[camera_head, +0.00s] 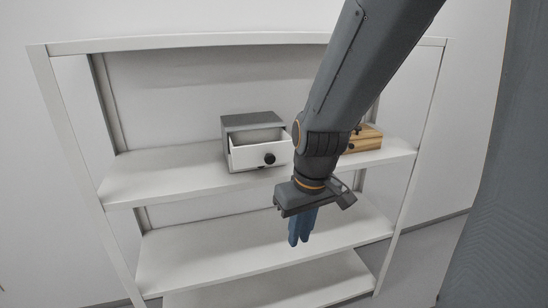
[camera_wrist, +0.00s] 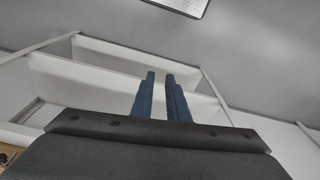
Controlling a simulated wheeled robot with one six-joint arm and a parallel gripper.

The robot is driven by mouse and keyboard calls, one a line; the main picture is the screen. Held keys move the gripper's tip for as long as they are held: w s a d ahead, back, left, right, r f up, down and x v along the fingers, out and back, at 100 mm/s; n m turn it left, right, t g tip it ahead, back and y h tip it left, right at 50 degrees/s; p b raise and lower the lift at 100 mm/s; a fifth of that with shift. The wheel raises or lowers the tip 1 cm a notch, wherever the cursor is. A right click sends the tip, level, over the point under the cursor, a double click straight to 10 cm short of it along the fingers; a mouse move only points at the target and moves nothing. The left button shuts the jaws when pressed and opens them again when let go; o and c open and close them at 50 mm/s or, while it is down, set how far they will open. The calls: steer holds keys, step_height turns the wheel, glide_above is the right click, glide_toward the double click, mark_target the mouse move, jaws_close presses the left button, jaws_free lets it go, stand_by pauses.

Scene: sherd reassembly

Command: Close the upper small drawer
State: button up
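A small grey cabinet (camera_head: 253,120) stands on the upper visible shelf board, left of my arm. Its white-fronted drawer (camera_head: 243,158), with a round black knob (camera_head: 269,159), is pulled out, and its inside shows from above. A small wooden box (camera_head: 368,141) with dark knobs stands on the same board to the right, partly hidden behind my arm. I cannot tell how far its front is pulled out. My gripper (camera_head: 300,242) points down in front of the shelf, below and right of the white drawer, apart from it. In the wrist view its blue fingers (camera_wrist: 160,76) are slightly apart with nothing between them.
The white shelf unit (camera_head: 140,180) has lower boards (camera_head: 200,250) that look empty. The upper board is clear left of the grey cabinet. A plain wall is behind. A dark grey surface (camera_head: 500,200) fills the right edge.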

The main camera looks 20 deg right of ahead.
mark_target(278, 156)
steer(key=w+r+n, duration=0.1)
steer(key=r+n, duration=0.1)
steer(key=w+d+r+n+t+y+b, duration=0.1)
steer(key=w+r+n, duration=0.1)
steer(key=r, duration=0.1)
steer(key=w+d+r+n+y, duration=0.1)
steer(key=w+r+n, duration=0.1)
steer(key=shift+d+r+n+t, duration=0.25)
steer(key=shift+r+n+t, duration=0.05)
steer(key=shift+r+n, duration=0.1)
jaws_close()
steer(key=w+d+r+n+t+y+b, duration=0.2)
steer(key=w+r+n+t, duration=0.15)
steer(key=r+n, duration=0.55)
steer(key=shift+m+g, duration=0.4)
steer(key=shift+g, duration=0.05)
steer(key=shift+w+a+f+p, duration=0.65)
steer(key=shift+w+f+p, duration=0.35)
steer(key=shift+w, duration=0.5)
steer(key=shift+w+a+f+p, duration=0.65)
steer(key=shift+w+f, duration=0.5)
steer(key=shift+w, duration=0.35)
steer(key=shift+w+a+f+p, duration=0.65)
steer(key=shift+w+f+p, duration=0.35)
steer(key=shift+w, duration=0.5)
steer(key=shift+f, duration=0.1)
